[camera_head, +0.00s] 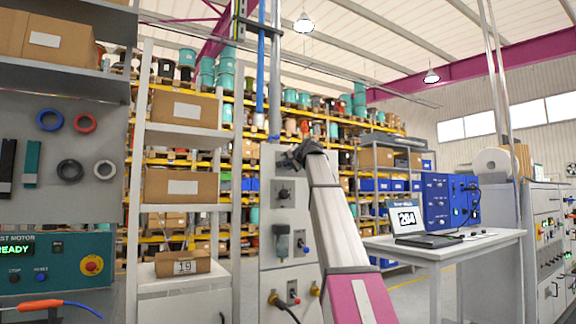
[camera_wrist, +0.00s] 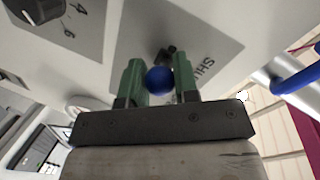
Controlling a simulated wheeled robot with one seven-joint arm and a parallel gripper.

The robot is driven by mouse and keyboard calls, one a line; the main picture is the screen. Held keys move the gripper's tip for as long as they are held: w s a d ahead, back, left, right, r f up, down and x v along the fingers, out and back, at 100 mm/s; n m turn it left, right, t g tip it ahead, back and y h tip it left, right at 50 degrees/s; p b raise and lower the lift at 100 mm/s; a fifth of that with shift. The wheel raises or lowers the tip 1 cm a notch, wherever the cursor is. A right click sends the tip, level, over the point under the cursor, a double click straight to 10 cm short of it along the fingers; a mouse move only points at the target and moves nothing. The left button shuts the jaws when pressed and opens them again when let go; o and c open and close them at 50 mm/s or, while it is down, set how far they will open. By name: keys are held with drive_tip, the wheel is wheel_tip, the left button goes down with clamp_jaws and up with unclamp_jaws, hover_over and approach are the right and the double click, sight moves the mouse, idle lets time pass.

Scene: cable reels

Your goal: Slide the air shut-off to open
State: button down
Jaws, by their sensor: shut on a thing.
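The air shut-off shows in the wrist view as a round blue knob (camera_wrist: 159,80) on a dark stem, set on a grey label plate (camera_wrist: 205,30) with the letters "SHU" readable. My gripper (camera_wrist: 159,82) has its two green fingers on either side of the knob and is shut on it. In the head view my gripper (camera_head: 288,159) is at the top of the grey panel (camera_head: 268,230), below the blue pipe (camera_head: 275,70). There the knob is hidden behind my gripper and arm. I cannot tell how far along its travel the slide stands.
A black dial (camera_wrist: 38,8) with numbers sits beside the shut-off plate. Lower on the panel are a rotary switch (camera_head: 283,193), a filter bowl (camera_head: 282,243) and hose fittings. A shelf with boxes (camera_head: 181,186) stands left; a table with a laptop (camera_head: 408,222) stands right.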

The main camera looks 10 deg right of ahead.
drive_tip(key=w+d, duration=0.2)
drive_tip(key=d, duration=0.4)
drive_tip(key=shift+w+d, duration=0.2)
drive_tip(key=shift+d, duration=0.05)
drive_tip(key=c, duration=0.9)
unclamp_jaws()
drive_tip(key=shift+d, duration=0.1)
drive_tip(key=shift+o, duration=0.2)
drive_tip(key=v, duration=1)
drive_tip(key=shift+s, duration=0.4)
drive_tip(key=shift+d+r, duration=0.1)
